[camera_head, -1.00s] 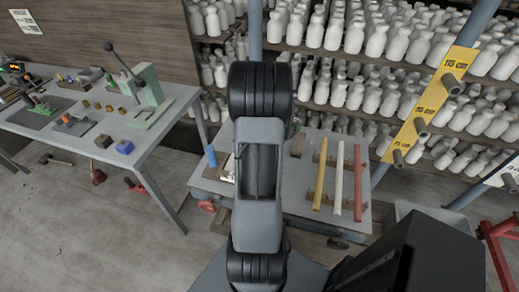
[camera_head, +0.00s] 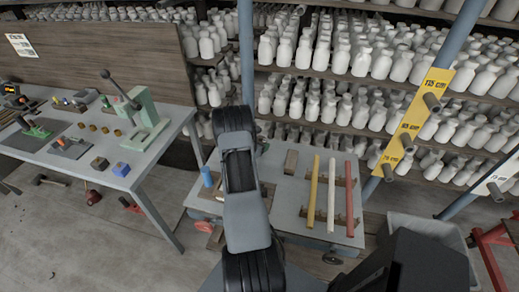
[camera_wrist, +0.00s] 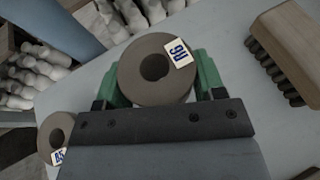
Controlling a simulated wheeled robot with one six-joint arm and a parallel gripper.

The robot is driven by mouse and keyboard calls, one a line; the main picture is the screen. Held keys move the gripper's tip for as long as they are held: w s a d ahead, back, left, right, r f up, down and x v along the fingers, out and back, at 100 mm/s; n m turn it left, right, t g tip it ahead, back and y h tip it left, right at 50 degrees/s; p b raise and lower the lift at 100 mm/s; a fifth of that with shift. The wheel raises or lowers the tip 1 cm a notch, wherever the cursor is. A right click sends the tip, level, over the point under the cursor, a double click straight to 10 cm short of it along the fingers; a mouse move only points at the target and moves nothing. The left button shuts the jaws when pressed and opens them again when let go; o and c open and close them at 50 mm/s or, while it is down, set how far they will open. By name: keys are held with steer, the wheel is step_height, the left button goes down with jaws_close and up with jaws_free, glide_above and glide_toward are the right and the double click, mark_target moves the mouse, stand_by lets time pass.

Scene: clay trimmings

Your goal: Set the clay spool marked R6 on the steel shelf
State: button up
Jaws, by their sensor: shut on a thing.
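In the wrist view, a grey-brown clay spool (camera_wrist: 141,68) with a central hole sits between the green fingers of my gripper (camera_wrist: 156,82). My gripper is shut on it. Its small white label (camera_wrist: 179,53) is turned round and seems to read R6. A second, similar spool (camera_wrist: 56,133) with a partly legible label stands at the lower left, apart from my gripper. The grey cart top (camera_wrist: 232,60) lies below; I cannot tell how high the held spool is above it. In the head view my own arm hides the gripper and spools. I cannot tell which surface is the steel shelf.
A wooden-backed brush (camera_wrist: 292,35) lies right of my gripper. The cart (camera_head: 275,205) also bears a blue cylinder (camera_head: 207,177) and yellow, white and red rods (camera_head: 331,195). Behind stand racks of white bottles (camera_head: 365,55) with a blue-grey post (camera_head: 246,60). A workbench (camera_head: 110,140) is at left.

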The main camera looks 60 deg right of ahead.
step_height(320, 180, down, 3)
steer(key=shift+r+p, duration=0.15)
steer(key=shift+p, duration=0.5)
steer(key=shift+w+f, duration=0.1)
steer(key=shift+f, duration=0.1)
steer(key=shift+f, duration=0.1)
steer(key=shift+f+b, duration=0.1)
steer(key=shift+b, duration=0.2)
steer(key=o, duration=1.1)
